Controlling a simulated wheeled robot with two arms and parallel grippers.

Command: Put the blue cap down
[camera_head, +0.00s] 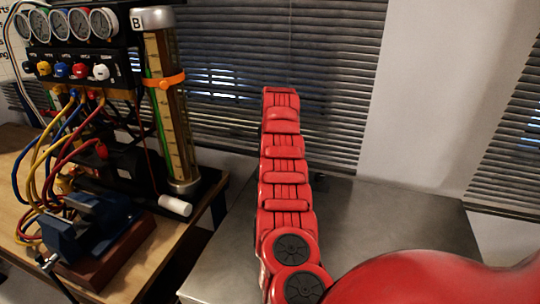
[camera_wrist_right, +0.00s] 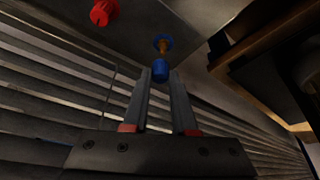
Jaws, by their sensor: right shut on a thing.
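In the right wrist view, my right gripper (camera_wrist_right: 161,76) is shut on the blue cap (camera_wrist_right: 160,71), which sits between its fingertips. A brass-coloured stem with a blue ring (camera_wrist_right: 163,45) shows just beyond the cap. I cannot tell whether the cap touches it. In the head view neither gripper can be made out, and the held cap cannot be picked out there. My left gripper is in neither view.
A red knob (camera_wrist_right: 103,12) shows beside the gripper. In the head view, the gauge rig (camera_head: 85,62) with coloured knobs and hoses, a blue vise (camera_head: 85,228) and a white cylinder (camera_head: 175,206) are on the wooden bench (camera_head: 150,262). The grey table (camera_head: 405,215) has bare surface.

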